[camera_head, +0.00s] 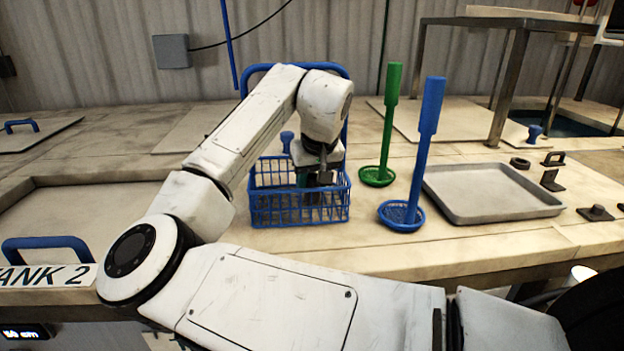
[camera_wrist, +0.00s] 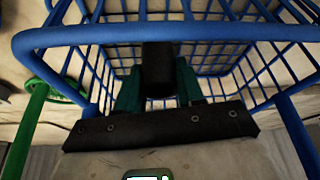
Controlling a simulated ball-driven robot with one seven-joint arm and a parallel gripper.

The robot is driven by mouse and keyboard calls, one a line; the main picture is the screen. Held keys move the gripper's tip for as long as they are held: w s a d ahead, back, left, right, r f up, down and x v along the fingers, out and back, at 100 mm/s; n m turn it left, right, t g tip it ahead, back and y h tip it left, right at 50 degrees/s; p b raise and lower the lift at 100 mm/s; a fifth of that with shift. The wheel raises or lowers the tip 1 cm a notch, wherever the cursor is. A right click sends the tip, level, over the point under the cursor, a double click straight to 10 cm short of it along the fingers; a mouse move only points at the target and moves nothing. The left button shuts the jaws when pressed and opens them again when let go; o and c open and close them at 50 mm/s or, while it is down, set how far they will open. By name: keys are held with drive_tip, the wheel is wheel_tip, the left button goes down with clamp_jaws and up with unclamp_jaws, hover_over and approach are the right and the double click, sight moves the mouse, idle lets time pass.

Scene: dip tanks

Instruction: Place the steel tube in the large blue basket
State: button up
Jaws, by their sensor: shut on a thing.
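The large blue basket (camera_head: 256,207) is a wire basket with a tall arched handle, standing on the bench at centre. My gripper (camera_head: 318,192) points down inside the basket's outline, with my arm passing in front of the handle. In the wrist view its teal fingers are closed on a dark, blocky piece, apparently the steel tube (camera_wrist: 158,66), seen end-on between them. The tube's lower end is hidden, so I cannot tell whether it touches the basket floor.
A green long-handled strainer (camera_head: 388,130) and a blue one (camera_head: 425,150) stand upright right of the basket. A shallow grey tray (camera_head: 490,192) lies further right, with small dark parts (camera_head: 551,180) beyond it. A blue-handled tank lid (camera_head: 45,243) is at left.

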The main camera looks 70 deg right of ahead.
drive_tip(key=o, duration=1.2)
drive_tip(key=shift+c, duration=0.2)
drive_tip(key=v, duration=1.2)
